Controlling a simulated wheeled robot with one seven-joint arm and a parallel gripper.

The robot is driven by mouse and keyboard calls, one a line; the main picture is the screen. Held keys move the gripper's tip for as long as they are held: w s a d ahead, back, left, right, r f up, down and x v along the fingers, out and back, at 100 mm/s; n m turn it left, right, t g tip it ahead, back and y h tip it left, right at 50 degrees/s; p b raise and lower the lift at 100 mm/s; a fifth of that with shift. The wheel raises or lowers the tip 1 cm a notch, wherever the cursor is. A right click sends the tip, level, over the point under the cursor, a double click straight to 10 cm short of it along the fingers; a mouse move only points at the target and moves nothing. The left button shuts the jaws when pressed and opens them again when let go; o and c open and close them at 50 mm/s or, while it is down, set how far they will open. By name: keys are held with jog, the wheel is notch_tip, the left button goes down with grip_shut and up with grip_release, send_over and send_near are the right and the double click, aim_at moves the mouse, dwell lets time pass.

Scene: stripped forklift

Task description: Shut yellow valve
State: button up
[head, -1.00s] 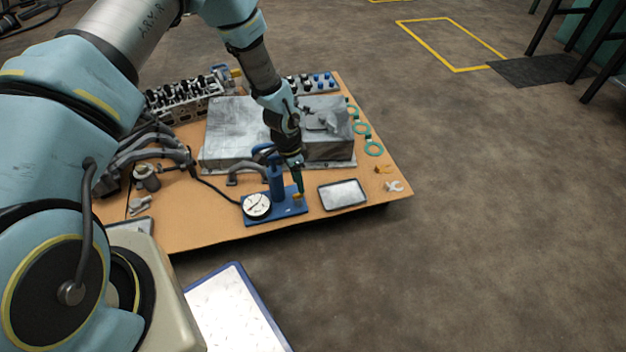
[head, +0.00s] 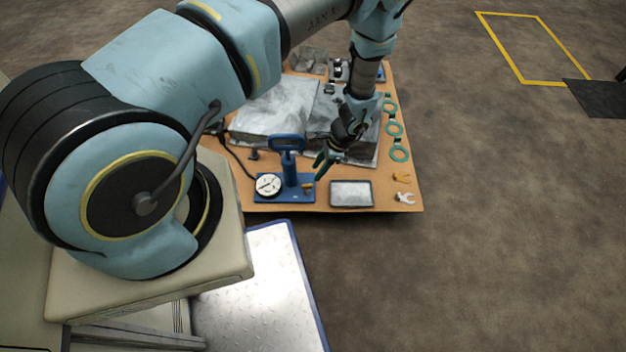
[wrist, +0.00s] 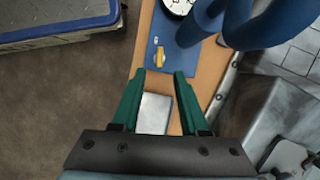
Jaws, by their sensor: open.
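The small yellow valve (head: 307,186) sits on the right part of the blue base plate of a hand pump (head: 289,165). In the wrist view the yellow valve (wrist: 159,57) shows as a short lever, upright in the picture, just beyond my fingertips. My gripper (head: 321,166) has green fingers and stands above and to the right of the valve, apart from it. In the wrist view my gripper (wrist: 159,74) is open, with nothing held between its fingers. I cannot tell from the lever alone whether the valve is shut.
A white dial gauge (head: 268,185) and the pump's tall blue handle stand left of the valve. A shallow metal tray (head: 351,194) lies to its right. A large grey metal block (head: 272,108) lies behind. Small clips (head: 403,198) lie at the right of the wooden board.

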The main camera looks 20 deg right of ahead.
aim_at(307, 185)
jog(key=x, duration=0.8)
jog(key=shift+f+b, duration=0.15)
jog(key=shift+b, duration=0.2)
grip_shut()
